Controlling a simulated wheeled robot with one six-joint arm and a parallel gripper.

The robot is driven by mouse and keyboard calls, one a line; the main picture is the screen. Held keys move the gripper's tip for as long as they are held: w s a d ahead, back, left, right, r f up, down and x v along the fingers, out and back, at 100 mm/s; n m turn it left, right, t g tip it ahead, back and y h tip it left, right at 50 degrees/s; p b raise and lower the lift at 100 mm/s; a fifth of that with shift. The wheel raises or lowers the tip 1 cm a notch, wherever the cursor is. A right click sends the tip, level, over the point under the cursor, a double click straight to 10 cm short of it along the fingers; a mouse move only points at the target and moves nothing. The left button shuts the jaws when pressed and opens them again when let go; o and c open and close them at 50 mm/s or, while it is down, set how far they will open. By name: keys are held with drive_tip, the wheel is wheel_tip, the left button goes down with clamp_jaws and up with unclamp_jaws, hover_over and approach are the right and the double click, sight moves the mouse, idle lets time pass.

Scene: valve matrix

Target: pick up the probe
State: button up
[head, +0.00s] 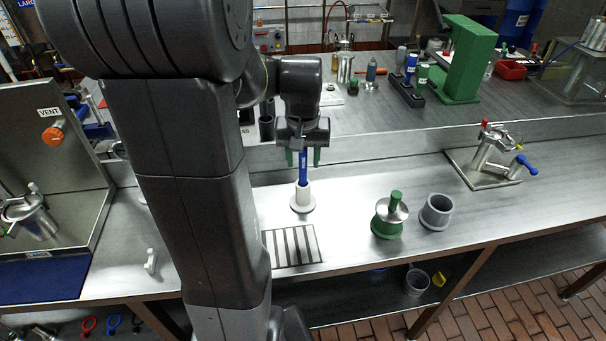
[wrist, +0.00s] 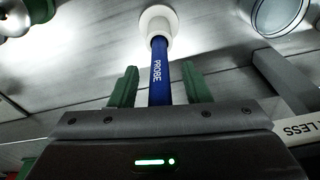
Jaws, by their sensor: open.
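The probe (head: 303,166) is a blue rod standing upright in a white round holder (head: 303,199) on the steel bench. In the wrist view the blue probe (wrist: 159,70) carries the word PROBE, and the white holder (wrist: 158,22) shows at its far end. My gripper (head: 303,157) is above the holder, pointing down, with its green fingers apart on either side of the probe's upper part. In the wrist view my gripper (wrist: 158,88) is open, with a gap between each finger and the probe. The probe's top end is hidden by the gripper body.
A striped plate (head: 292,246) lies in front of the holder. A green-based piece with a metal disc (head: 390,215) and a grey cup (head: 436,212) stand to the right. A valve fitting (head: 492,155) is farther right. A raised back ledge (head: 400,141) runs behind.

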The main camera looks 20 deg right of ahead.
clamp_jaws()
drive_tip(key=shift+r, duration=0.15)
